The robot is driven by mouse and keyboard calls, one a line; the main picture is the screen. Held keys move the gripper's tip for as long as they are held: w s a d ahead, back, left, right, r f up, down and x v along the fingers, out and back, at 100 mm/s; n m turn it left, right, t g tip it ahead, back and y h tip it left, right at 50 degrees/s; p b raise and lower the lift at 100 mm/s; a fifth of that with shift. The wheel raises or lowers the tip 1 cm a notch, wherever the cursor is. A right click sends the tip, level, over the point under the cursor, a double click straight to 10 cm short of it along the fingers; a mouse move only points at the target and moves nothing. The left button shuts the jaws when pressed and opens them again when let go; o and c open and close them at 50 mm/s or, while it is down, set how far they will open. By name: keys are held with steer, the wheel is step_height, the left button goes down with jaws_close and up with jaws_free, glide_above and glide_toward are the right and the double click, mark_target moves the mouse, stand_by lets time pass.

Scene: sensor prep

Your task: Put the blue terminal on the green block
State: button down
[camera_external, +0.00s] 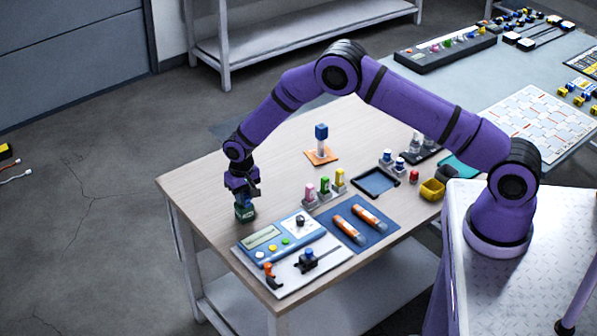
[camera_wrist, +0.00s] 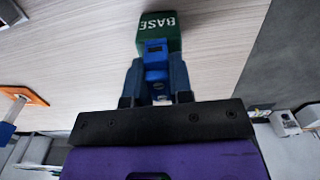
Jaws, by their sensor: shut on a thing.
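The green block (camera_wrist: 159,28), with white letters reading BASE, stands on the wooden table. It also shows in the external view (camera_external: 245,214), near the table's left edge, just under my gripper. My gripper (camera_external: 245,191) points down over it. In the wrist view, my gripper (camera_wrist: 156,72) is shut on the blue terminal (camera_wrist: 155,48), which sits between the fingers. The terminal's far end meets the green block in the picture; I cannot tell whether it rests on it. The fingers hide part of the terminal.
A blue cube on a white post with an orange base (camera_external: 321,157) stands farther back. A blue device (camera_external: 280,238) lies close to the right of the green block. Pink, green and yellow pieces (camera_external: 324,186) and a blue mat (camera_external: 359,221) lie farther right. The table's back left is clear.

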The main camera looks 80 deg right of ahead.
steer(key=c, duration=1)
jaws_free()
steer(key=shift+f, duration=0.1)
